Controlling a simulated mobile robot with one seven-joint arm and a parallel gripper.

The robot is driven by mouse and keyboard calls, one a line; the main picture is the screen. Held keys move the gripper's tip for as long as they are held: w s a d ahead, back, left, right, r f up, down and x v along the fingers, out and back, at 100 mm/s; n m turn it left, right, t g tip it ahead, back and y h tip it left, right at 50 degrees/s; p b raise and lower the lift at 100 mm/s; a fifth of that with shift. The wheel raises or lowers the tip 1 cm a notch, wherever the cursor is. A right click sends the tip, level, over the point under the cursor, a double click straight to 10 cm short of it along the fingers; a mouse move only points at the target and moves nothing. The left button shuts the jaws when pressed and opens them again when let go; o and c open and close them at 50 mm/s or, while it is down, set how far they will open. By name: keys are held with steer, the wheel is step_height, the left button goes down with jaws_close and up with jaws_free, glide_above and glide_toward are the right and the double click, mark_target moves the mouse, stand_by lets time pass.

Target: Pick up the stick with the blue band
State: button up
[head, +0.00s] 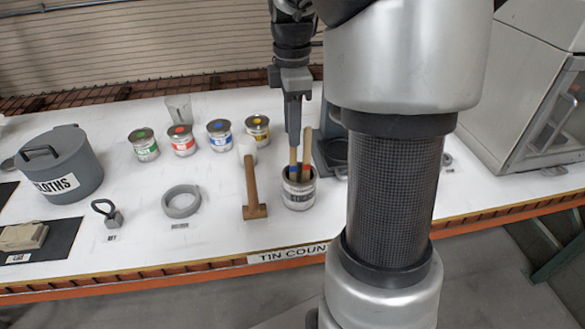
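The stick with the blue band (293,171) stands in a small labelled metal tin (299,197) near the front of the white table. Another stick, with a red band (306,165), leans in the same tin just to its right. My gripper (294,143) points straight down over the tin, its fingertips at the upper end of the blue-banded stick. The fingers appear as one narrow dark shape and cover that stick's top. I cannot tell whether they are around the stick or just in front of it.
A wooden mallet (254,190) lies left of the tin. Several paint tins, including a yellow-marked one (257,129), stand behind. A grey ring (181,201) and a cloths bin (58,167) are farther left. My arm blocks the view to the right.

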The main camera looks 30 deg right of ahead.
mark_target(295, 149)
steer(key=f, duration=0.4)
steer(key=s+f, duration=0.1)
steer(key=shift+d+f, duration=0.1)
steer(key=shift+f, duration=0.3)
jaws_close()
